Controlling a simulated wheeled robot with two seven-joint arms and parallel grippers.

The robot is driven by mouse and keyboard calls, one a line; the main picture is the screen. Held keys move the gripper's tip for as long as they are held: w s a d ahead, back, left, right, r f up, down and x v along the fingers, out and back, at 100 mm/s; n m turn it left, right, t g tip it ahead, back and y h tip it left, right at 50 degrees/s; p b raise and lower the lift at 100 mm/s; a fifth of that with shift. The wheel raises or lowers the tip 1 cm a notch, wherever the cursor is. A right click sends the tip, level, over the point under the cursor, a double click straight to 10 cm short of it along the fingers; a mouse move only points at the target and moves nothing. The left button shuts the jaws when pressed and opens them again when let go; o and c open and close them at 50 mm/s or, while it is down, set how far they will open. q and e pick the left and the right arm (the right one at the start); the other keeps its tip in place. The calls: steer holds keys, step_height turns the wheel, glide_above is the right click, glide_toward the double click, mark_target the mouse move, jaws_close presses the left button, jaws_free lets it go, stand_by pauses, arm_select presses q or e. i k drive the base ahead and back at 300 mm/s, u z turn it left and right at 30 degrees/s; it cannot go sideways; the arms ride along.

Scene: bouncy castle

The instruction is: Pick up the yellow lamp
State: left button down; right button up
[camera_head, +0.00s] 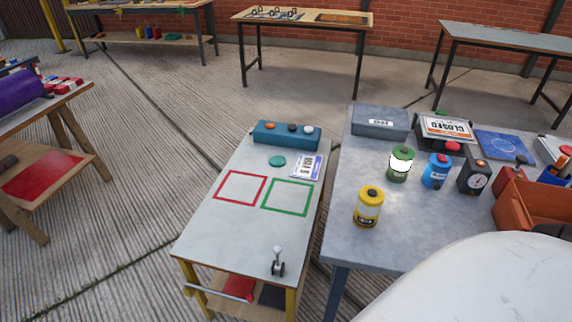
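The yellow lamp (368,207) is a short yellow cylinder with a dark cap and a pale label. It stands upright on the grey table (345,175), near that table's left front edge. A green lamp-like canister (400,164) with a bright white middle stands behind it to the right, and a blue canister (436,171) stands further right. Neither gripper shows in the head view, so I cannot see how they stand to the lamp.
A white trolley (222,215) with red and green outlined squares is left of the grey table. A black gauge box (474,177) and orange bin (530,205) stand to the right. A large white rounded surface covers the lower right. Open floor (120,230) lies left.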

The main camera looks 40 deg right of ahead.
mark_target(367, 210)
steer(key=u, duration=0.65)
steer(key=i, duration=1.35)
steer(key=z, duration=2.65)
